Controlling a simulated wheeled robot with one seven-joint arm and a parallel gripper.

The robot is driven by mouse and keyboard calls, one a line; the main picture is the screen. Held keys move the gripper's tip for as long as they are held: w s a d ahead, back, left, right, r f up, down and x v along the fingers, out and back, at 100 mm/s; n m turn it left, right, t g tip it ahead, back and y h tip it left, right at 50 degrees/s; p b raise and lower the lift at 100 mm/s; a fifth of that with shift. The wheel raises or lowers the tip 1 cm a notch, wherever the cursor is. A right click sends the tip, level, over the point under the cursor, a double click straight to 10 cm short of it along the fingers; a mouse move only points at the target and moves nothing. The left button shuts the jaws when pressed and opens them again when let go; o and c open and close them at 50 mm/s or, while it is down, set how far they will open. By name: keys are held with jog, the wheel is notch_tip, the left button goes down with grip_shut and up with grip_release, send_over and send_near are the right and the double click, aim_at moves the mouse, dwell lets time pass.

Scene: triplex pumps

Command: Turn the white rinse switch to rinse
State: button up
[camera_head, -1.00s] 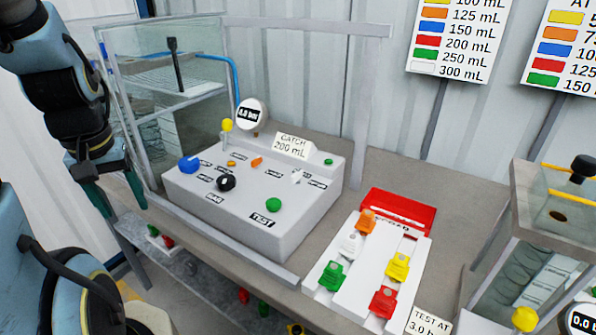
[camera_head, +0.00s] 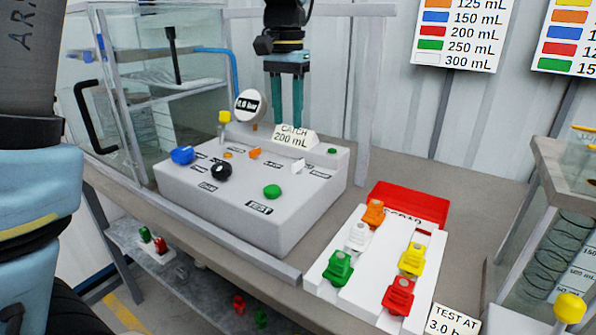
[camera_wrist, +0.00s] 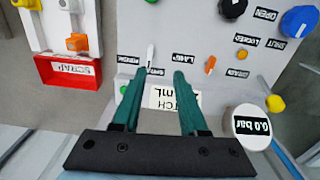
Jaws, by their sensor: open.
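The white rinse switch (camera_head: 297,167) is a small lever on the right part of the grey control panel (camera_head: 300,212). It also shows in the wrist view (camera_wrist: 150,56), just beyond the left fingertip, standing roughly in line with the fingers. Small black labels lie on both sides of it, too small to read surely. My gripper (camera_head: 287,120) hangs fingers down above the back of the panel, behind the switch and over the CATCH 200 mL sign (camera_head: 295,136). In the wrist view my gripper (camera_wrist: 165,82) is open and empty, apart from the switch.
An orange lever (camera_head: 255,153), a green button (camera_head: 272,191), a black knob (camera_head: 221,171) and a blue knob (camera_head: 182,155) share the panel. A gauge (camera_head: 250,105) stands at its back. A white rack (camera_head: 345,280) with coloured pieces and a red scrap bin (camera_head: 385,197) are right.

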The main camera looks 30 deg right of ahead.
aim_at(298, 161)
jog(key=shift+m, duration=0.3)
jog(key=f, duration=0.3)
jog(key=d+f, duration=0.1)
jog(key=f, duration=0.3)
jog(key=s+f+p, duration=0.1)
jog(key=f, duration=0.2)
jog(key=shift+s+d+f, duration=0.1)
jog(key=shift+d+f, duration=0.05)
jog(key=shift+d, duration=0.25)
jog(key=shift+c, duration=0.3)
grip_shut()
